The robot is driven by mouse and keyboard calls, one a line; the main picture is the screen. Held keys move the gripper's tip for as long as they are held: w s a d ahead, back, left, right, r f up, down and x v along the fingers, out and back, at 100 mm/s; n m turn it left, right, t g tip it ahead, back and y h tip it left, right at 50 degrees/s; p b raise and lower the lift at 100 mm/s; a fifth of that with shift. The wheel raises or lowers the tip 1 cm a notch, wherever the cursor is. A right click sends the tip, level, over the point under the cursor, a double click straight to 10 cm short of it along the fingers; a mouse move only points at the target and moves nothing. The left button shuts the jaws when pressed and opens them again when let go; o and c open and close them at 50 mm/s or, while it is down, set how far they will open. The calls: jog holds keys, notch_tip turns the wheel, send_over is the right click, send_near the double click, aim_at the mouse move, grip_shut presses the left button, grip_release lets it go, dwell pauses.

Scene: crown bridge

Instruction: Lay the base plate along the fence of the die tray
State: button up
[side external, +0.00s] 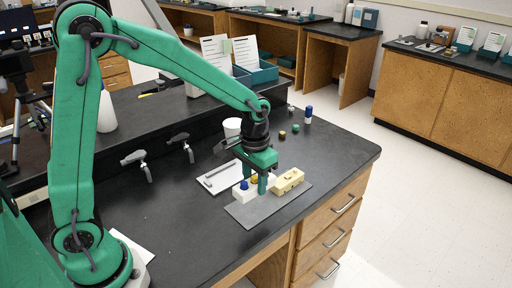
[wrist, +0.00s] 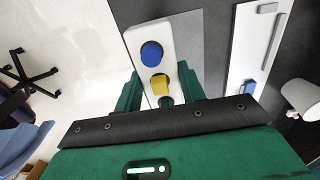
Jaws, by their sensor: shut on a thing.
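A white block, which I take for the base plate (side external: 243,195), carries a blue round knob (wrist: 152,53) and a yellow piece (wrist: 159,84). My gripper (wrist: 160,92) is shut on this white block (wrist: 145,38), one green finger on each side. In the side view my gripper (side external: 255,183) points down over the grey mat; whether the block touches the mat I cannot tell. The white die tray (side external: 207,187) lies just left of the block, with a grey bar, its fence (side external: 219,172), along it. The tray (wrist: 246,45) and fence (wrist: 272,42) also show in the wrist view.
A white cup (side external: 232,127), a blue-capped bottle (side external: 308,115) and small pieces (side external: 295,128) stand farther back. Taps (side external: 182,145) rise at left.

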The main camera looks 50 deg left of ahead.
jog(key=w+a+f, duration=0.1)
jog(key=w+a, duration=0.3)
jog(key=a, duration=0.6)
send_over(227, 176)
jog(key=shift+d+f, duration=0.1)
jog(key=shift+f, duration=0.7)
jog(key=shift+f, duration=0.1)
jog(key=shift+f, duration=3)
jog(key=shift+f, duration=0.35)
jog(key=o, duration=1.2)
